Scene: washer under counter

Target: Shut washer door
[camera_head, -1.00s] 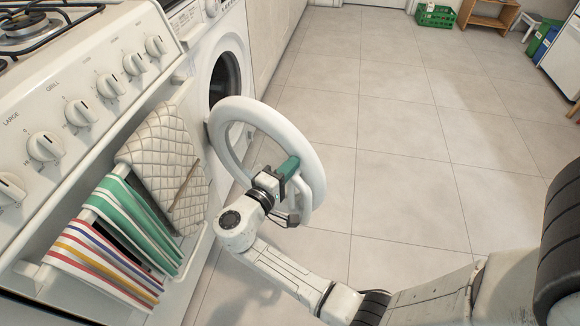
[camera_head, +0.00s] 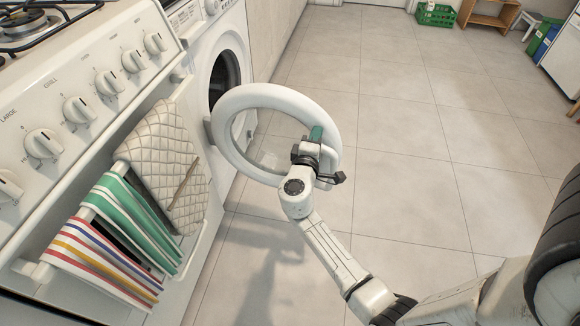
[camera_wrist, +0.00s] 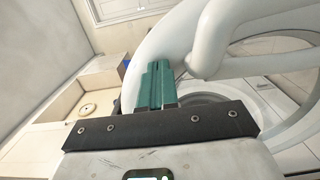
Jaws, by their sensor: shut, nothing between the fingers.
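The washer (camera_head: 228,50) stands under the counter with its dark drum opening (camera_head: 222,78) showing. Its white ring-shaped door (camera_head: 262,97) is hinged at the left and stands wide open, swung out from the front. My gripper (camera_head: 318,134) is at the door's right rim, away from the hinge. Its green fingers are together with nothing between them. In the wrist view, the green fingers (camera_wrist: 157,84) lie close against the white door rim (camera_wrist: 150,40). I cannot tell exactly whether they touch it. The washer opening partly shows behind the fingers.
A stove (camera_head: 70,110) with knobs stands at the left, left of the washer. A striped towel (camera_head: 105,245) and a quilted cloth (camera_head: 165,165) hang on its front rail. The tiled floor (camera_head: 400,150) to the right is clear. A green crate (camera_head: 436,15) sits far back.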

